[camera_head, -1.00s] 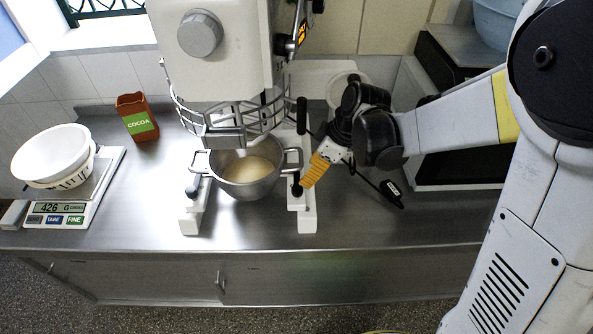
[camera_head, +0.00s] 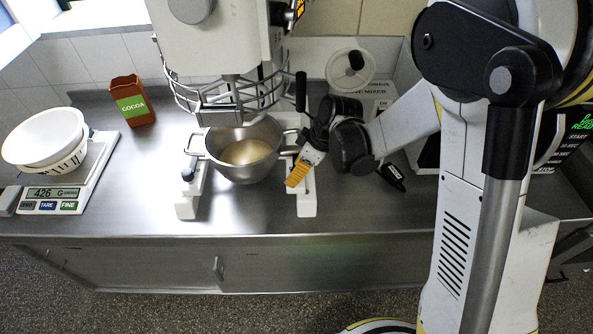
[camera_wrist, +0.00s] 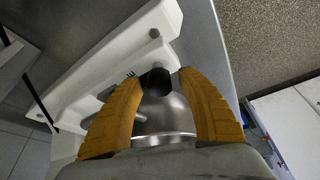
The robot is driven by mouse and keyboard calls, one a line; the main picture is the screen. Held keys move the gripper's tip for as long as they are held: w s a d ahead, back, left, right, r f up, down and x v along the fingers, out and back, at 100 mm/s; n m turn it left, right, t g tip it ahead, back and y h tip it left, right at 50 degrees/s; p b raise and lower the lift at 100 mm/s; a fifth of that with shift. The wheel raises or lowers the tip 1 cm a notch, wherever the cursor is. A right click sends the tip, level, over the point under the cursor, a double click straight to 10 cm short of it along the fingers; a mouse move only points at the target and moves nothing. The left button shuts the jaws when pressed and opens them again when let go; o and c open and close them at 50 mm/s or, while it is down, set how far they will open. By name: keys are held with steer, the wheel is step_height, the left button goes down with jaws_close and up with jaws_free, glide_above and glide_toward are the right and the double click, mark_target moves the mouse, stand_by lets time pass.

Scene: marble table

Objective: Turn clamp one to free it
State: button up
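The steel bowl (camera_head: 245,165) holds pale contents and sits between the mixer's two white bowl arms. A clamp with a dark knob (camera_head: 188,173) is on the left arm. The right-hand clamp is hidden behind my gripper (camera_head: 292,182) in the head view. In the wrist view, its black knob (camera_wrist: 156,82) shows between the fingertips of my gripper (camera_wrist: 160,78), with the bowl behind it. The orange fingers are apart, one on each side of the knob. I cannot tell whether they touch it. No clamp is labelled by number.
The mixer (camera_head: 215,50) with its wire guard (camera_head: 225,100) stands above the bowl. A black handle (camera_head: 301,92) rises close to my gripper. A scale (camera_head: 65,190) with white bowls and a cocoa box (camera_head: 132,100) stand left. A black object (camera_head: 392,176) lies right.

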jaws_close()
steer(key=shift+m, duration=0.3)
steer(key=m+t+b, duration=0.1)
steer(key=m, duration=0.2)
steer(key=shift+m+h, duration=0.3)
steer(key=shift+h, duration=0.1)
steer(key=m+h+b, duration=0.1)
steer(key=m, duration=0.1)
steer(key=m+t, duration=0.1)
steer(key=m, duration=0.2)
steer(key=shift+h+b, duration=0.35)
steer(key=shift+h, duration=0.05)
steer(key=m+h, duration=0.1)
steer(key=m, duration=0.4)
steer(key=shift+t+h+b, duration=0.35)
steer(key=shift+t+h, duration=0.05)
steer(key=shift+m+g+h, duration=0.3)
steer(key=shift+m+h, duration=0.4)
steer(key=shift+m, duration=1.2)
